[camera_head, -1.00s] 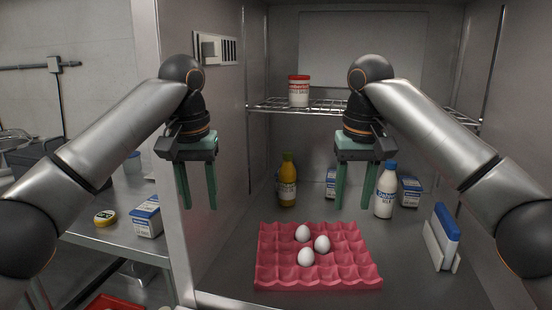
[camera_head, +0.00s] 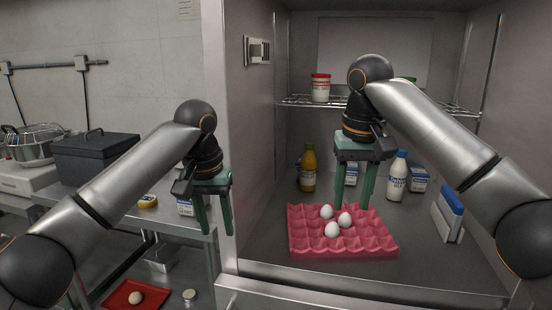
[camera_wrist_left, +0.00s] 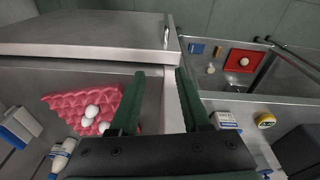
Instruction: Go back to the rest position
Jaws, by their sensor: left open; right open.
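My left gripper (camera_head: 214,216) is open and empty. In the head view it hangs in front of the left side wall of the metal cabinet, outside the opening. In the left wrist view its fingers (camera_wrist_left: 158,98) are apart with nothing between them. My right gripper (camera_head: 354,192) is open and empty. It points down in front of the cabinet opening, and its fingertips appear just above or behind the pink egg tray (camera_head: 365,250). The tray holds three white eggs (camera_head: 332,230) and also shows in the left wrist view (camera_wrist_left: 68,101).
The cabinet holds a yellow bottle (camera_head: 308,170), a milk bottle (camera_head: 397,178), cartons (camera_head: 419,179) and a blue-and-white item (camera_head: 448,212). A red-lidded tub (camera_head: 320,90) stands on the wire shelf. Left are a grey box (camera_head: 95,160) and a low red tray (camera_head: 120,298) with an egg.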

